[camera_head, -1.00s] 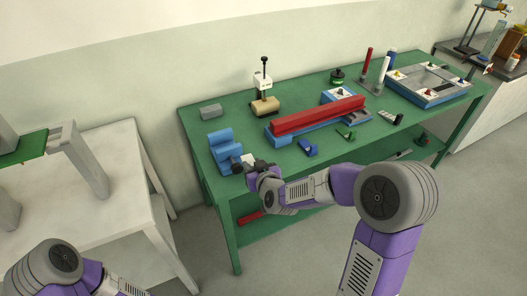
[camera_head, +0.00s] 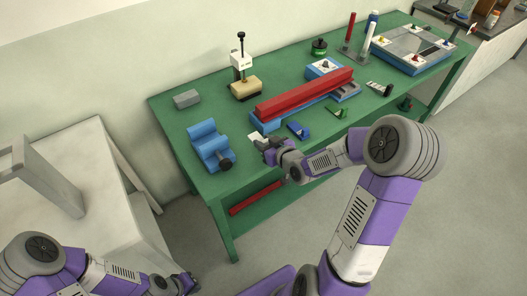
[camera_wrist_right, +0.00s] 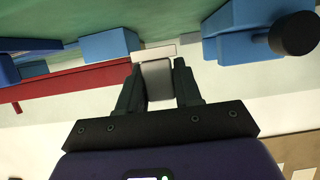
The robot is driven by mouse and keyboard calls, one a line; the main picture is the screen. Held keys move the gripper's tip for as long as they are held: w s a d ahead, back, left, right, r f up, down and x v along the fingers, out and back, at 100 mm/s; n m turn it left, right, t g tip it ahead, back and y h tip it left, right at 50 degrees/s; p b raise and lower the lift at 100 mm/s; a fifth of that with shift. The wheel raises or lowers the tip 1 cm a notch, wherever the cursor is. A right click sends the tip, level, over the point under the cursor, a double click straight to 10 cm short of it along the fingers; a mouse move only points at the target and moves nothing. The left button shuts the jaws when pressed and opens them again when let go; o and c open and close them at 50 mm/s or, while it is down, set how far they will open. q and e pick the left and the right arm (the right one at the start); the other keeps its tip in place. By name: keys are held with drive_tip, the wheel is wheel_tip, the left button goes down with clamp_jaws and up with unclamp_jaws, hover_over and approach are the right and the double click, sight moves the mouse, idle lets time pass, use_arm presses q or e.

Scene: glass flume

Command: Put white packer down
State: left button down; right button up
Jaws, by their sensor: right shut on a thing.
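The white packer (camera_head: 256,138) is a small pale block at the tip of my right gripper (camera_head: 263,144). In the right wrist view the packer (camera_wrist_right: 157,80) sits between the two dark fingers of the right gripper (camera_wrist_right: 157,88), which are shut on it. It is at the front part of the green table (camera_head: 179,127), between the blue cradle and the blue base under the red bar. I cannot tell whether it touches the tabletop. My left gripper (camera_head: 187,284) is at the bottom edge, low and partly cut off; its fingers are unclear.
The blue cradle (camera_head: 207,141) with a dark knob stands left of the right gripper. The long red bar (camera_head: 305,94) on its blue base and a small blue clamp (camera_head: 298,130) are to the right. A grey block (camera_head: 186,98) lies behind. Tabletop around the cradle is bare.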

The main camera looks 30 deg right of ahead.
drive_tip(key=shift+f+b, duration=0.6)
drive_tip(key=shift+f, duration=1.4)
drive_tip(key=shift+f, duration=0.15)
drive_tip(key=o, duration=1.1)
